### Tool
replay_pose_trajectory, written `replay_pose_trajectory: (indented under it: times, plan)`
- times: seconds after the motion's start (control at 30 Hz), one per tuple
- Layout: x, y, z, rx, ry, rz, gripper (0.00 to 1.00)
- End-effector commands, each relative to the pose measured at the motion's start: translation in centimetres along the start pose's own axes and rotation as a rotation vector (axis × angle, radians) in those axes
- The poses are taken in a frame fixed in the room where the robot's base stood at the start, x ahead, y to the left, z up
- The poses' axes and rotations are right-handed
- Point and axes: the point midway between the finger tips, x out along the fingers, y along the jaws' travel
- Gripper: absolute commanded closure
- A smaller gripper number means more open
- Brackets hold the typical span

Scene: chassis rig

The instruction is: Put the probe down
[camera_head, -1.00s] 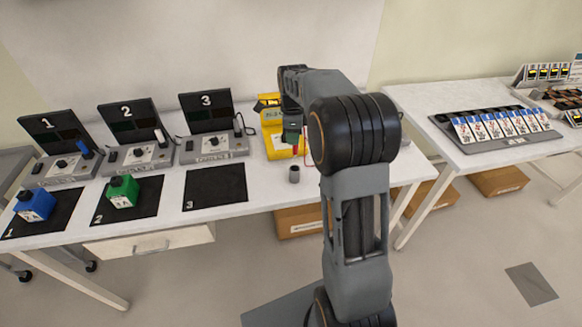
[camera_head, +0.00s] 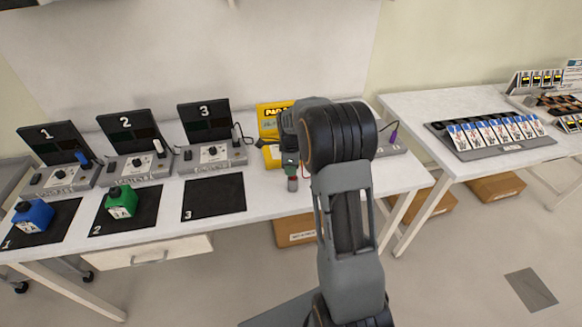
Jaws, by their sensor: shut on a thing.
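A yellow case (camera_head: 271,118) stands behind my gripper. A card tray (camera_head: 497,133) is on the right table.

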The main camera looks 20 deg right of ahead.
Motion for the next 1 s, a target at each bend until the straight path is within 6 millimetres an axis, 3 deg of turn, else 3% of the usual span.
replay_pose_trajectory:
  times: [0.23, 0.27, 0.53, 0.87, 1.0]
  plan:
    - [0.3, 0.0, 0.0, -0.001, 0.000, 0.000, 1.00]
    - [0.3, 0.0, 0.1, -0.001, 0.000, 0.000, 0.80]
    - [0.2, 0.0, 0.0, -0.001, 0.000, 0.000, 0.56]
    - [-0.5, 0.0, 0.1, -0.001, 0.000, -0.001, 0.56]
    - [-2.5, -0.1, 0.1, -0.001, -0.001, -0.005, 0.56]
